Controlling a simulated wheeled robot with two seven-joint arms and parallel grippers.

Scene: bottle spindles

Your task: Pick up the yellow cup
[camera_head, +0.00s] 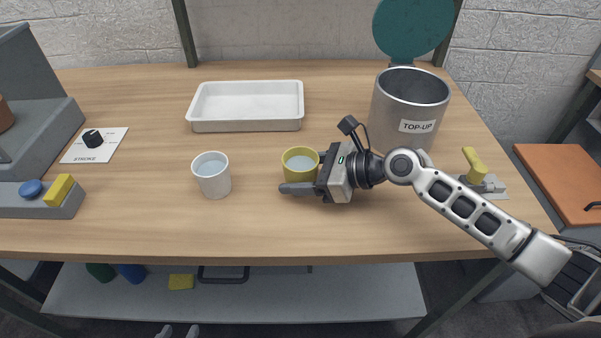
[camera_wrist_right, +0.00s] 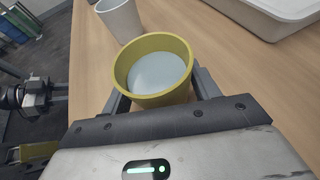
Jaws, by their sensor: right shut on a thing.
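The yellow cup (camera_head: 300,163) stands on the wooden table, near the middle, with pale liquid or a pale inside showing. My right gripper (camera_head: 303,184) reaches in from the right and is shut on the cup. In the right wrist view the yellow cup (camera_wrist_right: 153,70) sits between the two fingers (camera_wrist_right: 155,98), its rim facing up. Whether the cup's base touches the table is hidden by the gripper.
A white cup (camera_head: 212,178) stands left of the yellow cup. A white tray (camera_head: 247,125) lies behind. A metal pot labelled TOP-UP (camera_head: 408,105) with a raised green lid (camera_head: 413,25) stands behind my right arm. A card with a black knob (camera_head: 95,145) lies left.

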